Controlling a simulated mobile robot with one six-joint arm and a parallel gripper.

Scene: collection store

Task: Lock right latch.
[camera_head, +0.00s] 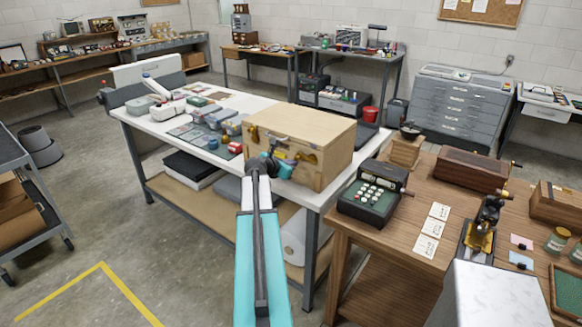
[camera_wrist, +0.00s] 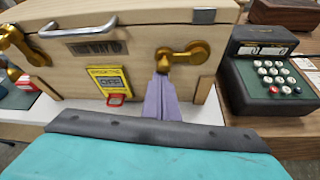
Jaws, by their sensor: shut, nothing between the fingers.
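A pale wooden case (camera_head: 298,143) stands on the white table, its lid shut. Its front carries the brass right latch (camera_wrist: 181,55), which lies roughly level, its left end a rounded knob. A matching brass left latch (camera_wrist: 14,43) is at the left edge of the wrist view. My gripper (camera_wrist: 161,76) is shut and empty. Its tips are just below the knob end of the right latch; whether they touch it I cannot tell. In the head view, my gripper (camera_head: 271,165) is in front of the case and hides part of its front.
A yellow panel (camera_wrist: 109,82) with a red tab is on the case front, left of my gripper. A metal handle (camera_wrist: 78,27) juts out above it. A cash register (camera_head: 370,195) stands on the wooden table at right. Small boxes (camera_head: 215,117) lie left of the case.

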